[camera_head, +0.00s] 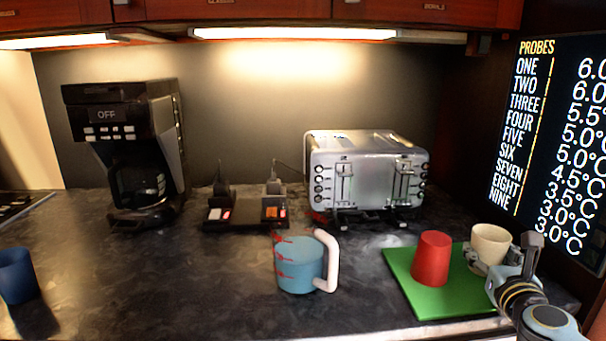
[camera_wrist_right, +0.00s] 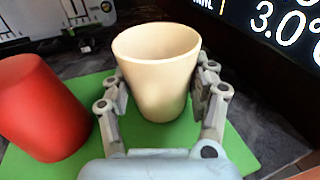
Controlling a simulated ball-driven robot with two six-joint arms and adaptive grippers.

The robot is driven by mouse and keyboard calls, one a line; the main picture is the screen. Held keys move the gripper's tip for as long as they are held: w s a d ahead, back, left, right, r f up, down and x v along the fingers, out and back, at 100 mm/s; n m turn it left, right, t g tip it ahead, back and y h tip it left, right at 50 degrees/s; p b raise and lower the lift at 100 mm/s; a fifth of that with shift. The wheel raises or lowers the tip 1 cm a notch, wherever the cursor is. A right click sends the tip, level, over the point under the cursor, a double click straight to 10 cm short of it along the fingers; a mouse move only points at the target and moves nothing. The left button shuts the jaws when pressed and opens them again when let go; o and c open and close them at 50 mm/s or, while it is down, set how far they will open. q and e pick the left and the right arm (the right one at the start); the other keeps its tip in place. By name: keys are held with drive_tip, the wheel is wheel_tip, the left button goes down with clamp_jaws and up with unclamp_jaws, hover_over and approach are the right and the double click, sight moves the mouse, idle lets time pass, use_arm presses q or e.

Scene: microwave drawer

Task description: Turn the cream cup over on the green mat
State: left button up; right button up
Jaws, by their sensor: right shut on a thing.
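The cream cup (camera_head: 491,241) is at the back right of the green mat (camera_head: 436,297), its open mouth facing up. It also shows in the right wrist view (camera_wrist_right: 156,72), between the two fingers. My right gripper (camera_head: 492,262) is shut on the cream cup, one finger on each side; the wrist view shows this grip (camera_wrist_right: 160,88). I cannot tell whether the cup's base touches the mat. A red cup (camera_head: 431,259) stands mouth down on the mat, left of the cream cup; it also shows in the wrist view (camera_wrist_right: 42,108). My left gripper is not in view.
A blue measuring cup (camera_head: 300,265) with a white handle stands left of the mat. A display screen (camera_head: 560,140) rises at the right. The front left counter is mostly clear.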

wheel_tip(320, 180, up, 10)
drive_tip(key=p, duration=0.9)
drive_tip(key=shift+p, duration=0.4)
drive_tip(key=m+b, duration=0.2)
drive_tip(key=m, duration=0.3)
drive_tip(key=shift+f+y, duration=0.15)
drive_tip(key=shift+y, duration=0.15)
drive_tip(key=shift+m, duration=0.3)
